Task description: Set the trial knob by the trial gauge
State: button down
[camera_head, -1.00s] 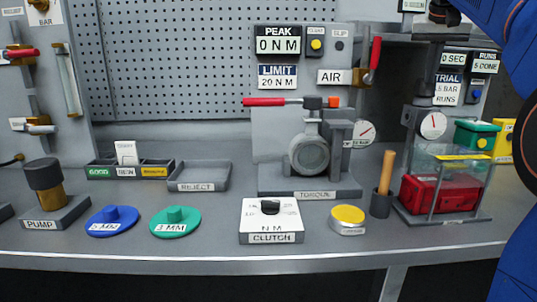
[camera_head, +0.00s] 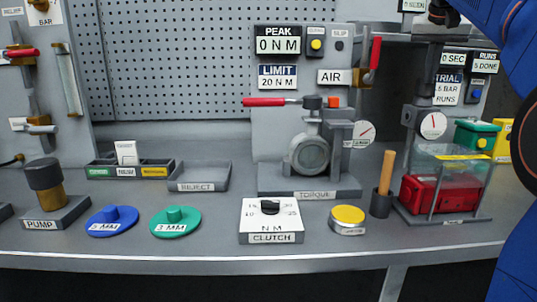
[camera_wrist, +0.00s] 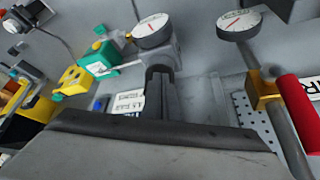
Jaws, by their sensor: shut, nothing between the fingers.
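The trial gauge (camera_head: 433,124), a white dial with a red needle, stands on a grey rig at the right, below the TRIAL sign (camera_head: 447,88). It also shows in the wrist view (camera_wrist: 153,30), beside a grey block. My gripper (camera_head: 424,92) points down just above the rig in the head view. In the wrist view my dark gripper (camera_wrist: 160,82) is shut and empty, its tips over the grey block below the gauge. I cannot make out the trial knob clearly; it may be hidden at the fingertips. The dial numbers are too small to read.
A second gauge (camera_head: 364,134) stands left of the rig, by the torque stand (camera_head: 308,193). A red air lever (camera_head: 375,55) hangs nearby. A clear guard over a red box (camera_head: 440,193) stands below; green (camera_head: 473,134) and yellow boxes are at the right.

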jog(key=shift+w+a, duration=0.1)
jog(key=shift+a, duration=0.1)
jog(key=shift+a, duration=0.1)
dwell(0.5)
notch_tip(320, 180, up, 6)
jog(key=shift+s, duration=0.35)
dwell(0.5)
jog(key=shift+a, duration=0.1)
notch_tip(320, 180, down, 6)
jog(key=shift+d, duration=0.3)
dwell(0.7)
